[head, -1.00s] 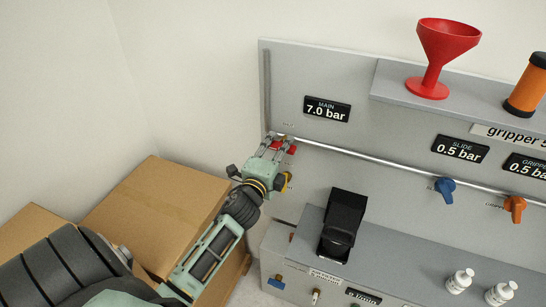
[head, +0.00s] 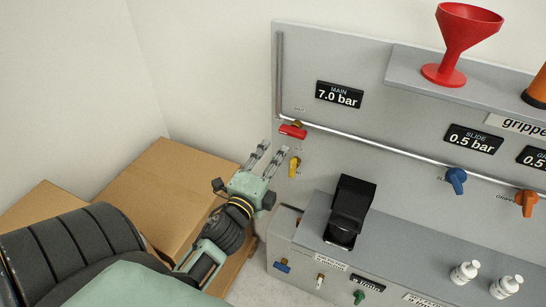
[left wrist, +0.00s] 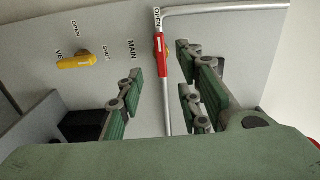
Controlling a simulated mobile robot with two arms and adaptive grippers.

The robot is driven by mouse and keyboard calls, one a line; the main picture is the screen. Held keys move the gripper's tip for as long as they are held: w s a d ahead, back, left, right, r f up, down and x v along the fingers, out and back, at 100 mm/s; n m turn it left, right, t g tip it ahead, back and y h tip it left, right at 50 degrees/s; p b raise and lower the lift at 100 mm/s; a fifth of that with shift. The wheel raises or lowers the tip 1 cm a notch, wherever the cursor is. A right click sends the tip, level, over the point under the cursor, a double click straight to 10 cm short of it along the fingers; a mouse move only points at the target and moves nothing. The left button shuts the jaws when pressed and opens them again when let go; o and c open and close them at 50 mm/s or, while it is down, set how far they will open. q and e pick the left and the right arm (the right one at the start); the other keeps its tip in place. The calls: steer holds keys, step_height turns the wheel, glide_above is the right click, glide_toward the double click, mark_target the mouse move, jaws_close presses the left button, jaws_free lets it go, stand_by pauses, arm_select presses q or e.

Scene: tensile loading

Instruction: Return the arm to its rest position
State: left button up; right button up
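My left gripper (head: 267,158) is open and empty in the head view, pulled back to the left of the grey panel. Its two fingers also show apart in the left wrist view (left wrist: 165,95). The red main valve handle (head: 293,132) is on the pipe just beyond the fingertips. In the left wrist view the red handle (left wrist: 161,47) lies along the pipe beside the word OPEN, between the fingers and apart from them. The yellow valve handle (head: 294,166) is below it on the panel. My right gripper does not show.
The panel bench holds a black device (head: 350,207) and white bottles (head: 465,272). A red funnel (head: 463,42) stands on the upper shelf. The white wall area above the arm is free.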

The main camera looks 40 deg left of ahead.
arm_select(q)
steer(key=s+d+f+n+g+h, duration=0.1)
steer(key=s+d+f+n+g, duration=0.15)
steer(key=f, duration=0.95)
steer(key=s+d+f+n+g+h, duration=0.1)
steer(key=s+d+f+n+g, duration=0.2)
steer(key=f, duration=0.9)
steer(key=s+d+f+n+g+h, duration=0.15)
steer(key=s+f, duration=0.25)
steer(key=f, duration=0.8)
steer(key=s+d+f+n+g, duration=0.1)
steer(key=s+f+n+g, duration=0.1)
steer(key=s+f, duration=0.5)
steer(key=s+d+f+n+g, duration=0.1)
steer(key=s+f+g, duration=0.3)
steer(key=s, duration=0.9)
steer(key=s+d+f+n+g+b, duration=0.1)
steer(key=s+d+f+n+g, duration=0.1)
steer(key=s+f, duration=0.8)
steer(key=shift+s+d+f+n+g+h, duration=0.3)
steer(key=shift+s+d+f+g+h, duration=0.2)
steer(key=shift+g, duration=0.2)
